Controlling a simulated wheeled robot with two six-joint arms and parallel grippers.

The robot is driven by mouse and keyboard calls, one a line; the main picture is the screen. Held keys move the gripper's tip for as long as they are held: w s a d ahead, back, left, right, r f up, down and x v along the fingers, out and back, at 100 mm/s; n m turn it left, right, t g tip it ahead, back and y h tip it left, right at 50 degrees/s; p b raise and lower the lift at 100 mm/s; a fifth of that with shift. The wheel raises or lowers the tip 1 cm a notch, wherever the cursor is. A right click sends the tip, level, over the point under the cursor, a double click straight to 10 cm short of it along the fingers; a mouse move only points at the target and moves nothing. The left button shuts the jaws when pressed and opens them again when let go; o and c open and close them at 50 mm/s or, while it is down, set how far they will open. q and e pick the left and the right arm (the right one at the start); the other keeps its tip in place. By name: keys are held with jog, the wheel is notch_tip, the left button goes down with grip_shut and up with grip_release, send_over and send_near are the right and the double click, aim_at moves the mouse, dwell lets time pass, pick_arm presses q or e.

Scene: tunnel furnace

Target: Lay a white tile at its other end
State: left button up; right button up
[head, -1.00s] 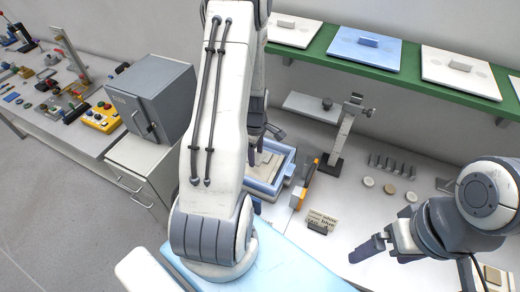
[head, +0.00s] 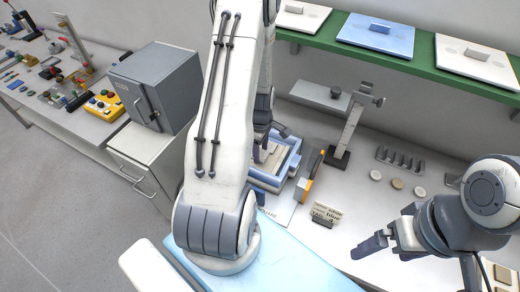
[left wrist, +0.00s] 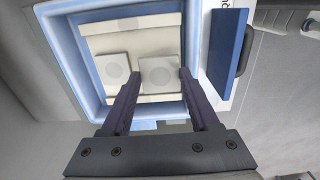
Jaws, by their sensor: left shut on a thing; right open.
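My left gripper (left wrist: 159,74) is shut on a white square tile (left wrist: 159,77) with a faint round mark, inside a blue-rimmed box (left wrist: 60,62). A second, similar white tile (left wrist: 113,72) lies just left of the held one on the box's cream floor. Whether the held tile touches the floor, I cannot tell. In the head view my left arm reaches down to the blue box (head: 287,172), and its gripper (head: 266,152) partly hides the inside.
An orange-handled tool (head: 306,188) lies right of the box. A measuring stand (head: 350,130), a slotted rack (head: 400,160) and small round discs (head: 397,183) are further right. A green shelf (head: 420,75) with lidded panels overhangs the back. A grey oven-like cabinet (head: 150,88) stands left.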

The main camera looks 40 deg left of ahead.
aim_at(261, 155)
pick_arm(q)
jog(key=shift+f, duration=0.15)
jog(key=shift+f+b, duration=1.15)
jog(key=shift+f, duration=0.15)
jog(key=shift+f+b, duration=0.3)
jog(key=shift+f, duration=0.1)
jog(key=o, duration=1.4)
jog(key=shift+o, duration=0.2)
jog(key=shift+r, duration=0.1)
